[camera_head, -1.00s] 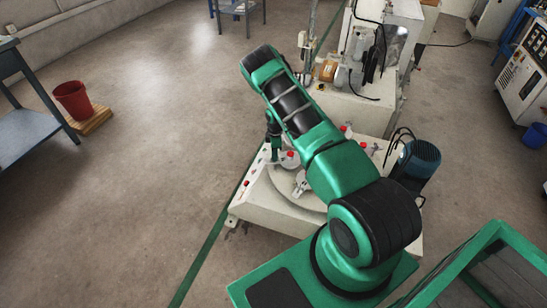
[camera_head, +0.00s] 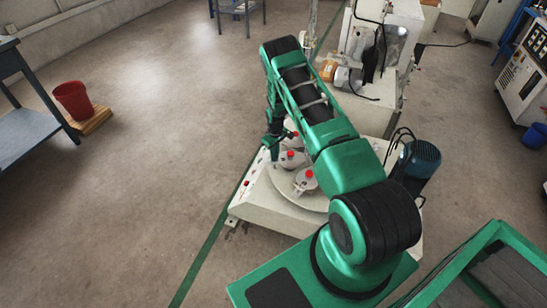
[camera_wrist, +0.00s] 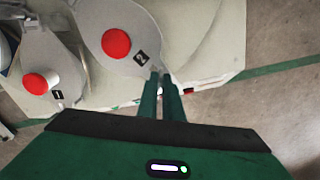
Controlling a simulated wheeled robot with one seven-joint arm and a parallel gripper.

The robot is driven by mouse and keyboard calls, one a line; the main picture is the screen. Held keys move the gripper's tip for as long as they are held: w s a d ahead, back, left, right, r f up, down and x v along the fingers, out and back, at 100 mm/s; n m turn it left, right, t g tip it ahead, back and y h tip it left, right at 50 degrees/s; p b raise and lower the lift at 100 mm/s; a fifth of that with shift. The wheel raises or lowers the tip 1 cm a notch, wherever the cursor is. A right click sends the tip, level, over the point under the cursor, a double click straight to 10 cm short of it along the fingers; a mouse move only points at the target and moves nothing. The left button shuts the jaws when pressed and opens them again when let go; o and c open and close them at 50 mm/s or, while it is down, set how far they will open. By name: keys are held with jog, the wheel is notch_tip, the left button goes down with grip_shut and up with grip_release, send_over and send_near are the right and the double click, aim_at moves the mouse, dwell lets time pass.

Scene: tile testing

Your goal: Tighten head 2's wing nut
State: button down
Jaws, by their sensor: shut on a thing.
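Head 2 (camera_wrist: 95,18) is a grey plate with a red knob and a black "2" label in the wrist view. My gripper (camera_wrist: 162,76) is at the narrow end of this plate, beside the label. Its two green fingers are close together, shut on the wing nut there; the fingers mostly hide the nut. In the head view my gripper (camera_head: 273,147) reaches down at the left edge of the round turntable (camera_head: 281,187), next to a head with a red knob (camera_head: 291,154). The head's number cannot be read there.
Head 1 (camera_wrist: 62,55), with its own red knob, lies left of head 2 in the wrist view. Another red-knobbed head (camera_head: 306,184) sits nearer on the turntable. A blue motor (camera_head: 420,160) stands at the machine's right. Open floor lies to the left.

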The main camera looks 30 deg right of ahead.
jog(key=m, duration=0.3)
jog(key=shift+m, duration=2.1)
jog(key=c, duration=1.9)
grip_release()
jog(key=shift+r, duration=0.15)
notch_tip(320, 180, up, 10)
jog(key=shift+r, duration=0.2)
